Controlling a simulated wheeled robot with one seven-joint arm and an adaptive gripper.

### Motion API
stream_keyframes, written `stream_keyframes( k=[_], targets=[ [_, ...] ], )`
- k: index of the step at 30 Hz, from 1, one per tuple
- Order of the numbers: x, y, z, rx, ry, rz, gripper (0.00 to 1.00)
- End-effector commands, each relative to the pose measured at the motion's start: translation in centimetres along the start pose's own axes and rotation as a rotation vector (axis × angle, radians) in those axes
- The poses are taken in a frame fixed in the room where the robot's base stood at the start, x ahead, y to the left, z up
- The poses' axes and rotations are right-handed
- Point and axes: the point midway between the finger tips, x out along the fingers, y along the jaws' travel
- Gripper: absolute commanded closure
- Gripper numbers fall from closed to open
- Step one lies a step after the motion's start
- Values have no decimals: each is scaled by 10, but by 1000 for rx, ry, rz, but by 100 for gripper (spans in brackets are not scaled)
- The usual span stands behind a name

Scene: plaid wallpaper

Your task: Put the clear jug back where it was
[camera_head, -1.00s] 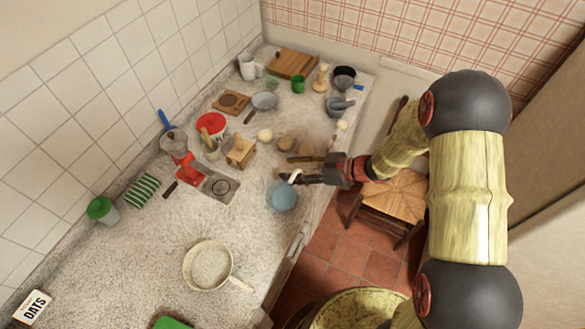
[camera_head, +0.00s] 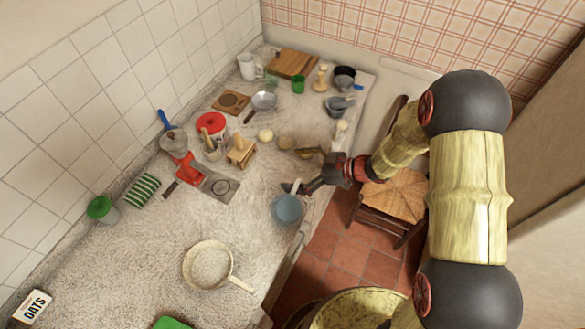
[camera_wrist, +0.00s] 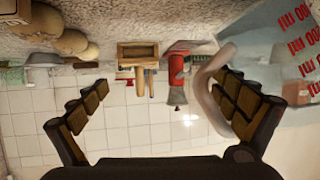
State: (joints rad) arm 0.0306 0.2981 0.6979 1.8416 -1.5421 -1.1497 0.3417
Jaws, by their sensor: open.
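The clear jug (camera_head: 287,209) looks bluish and stands near the counter's front edge, its handle toward my gripper. In the wrist view the jug (camera_wrist: 285,50) fills the upper right, with red markings on its wall. Its pale looped handle (camera_wrist: 202,85) is beside the right finger and overlaps its tip. My gripper (camera_head: 292,187) is at the handle side of the jug. In the wrist view my gripper (camera_wrist: 160,85) has its fingers spread wide, with nothing clamped between them. Whether the right finger touches the handle or passes through it, I cannot tell.
A cream pan (camera_head: 210,266) lies left of and nearer than the jug. A metal tray (camera_head: 215,185) and a small wooden stool-like holder (camera_head: 240,152) stand behind it. The counter between pan and jug is clear.

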Motion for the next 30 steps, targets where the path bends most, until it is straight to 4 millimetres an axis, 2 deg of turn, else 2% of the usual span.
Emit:
stream_keyframes(
  k=[8,13,24,30],
  targets=[
    [0,0,0,0,0,0,0],
    [-12,1,0,0,1,3,0],
    [-84,2,0,1,1,5,0],
    [-111,1,0,0,1,3,0]
  ],
)
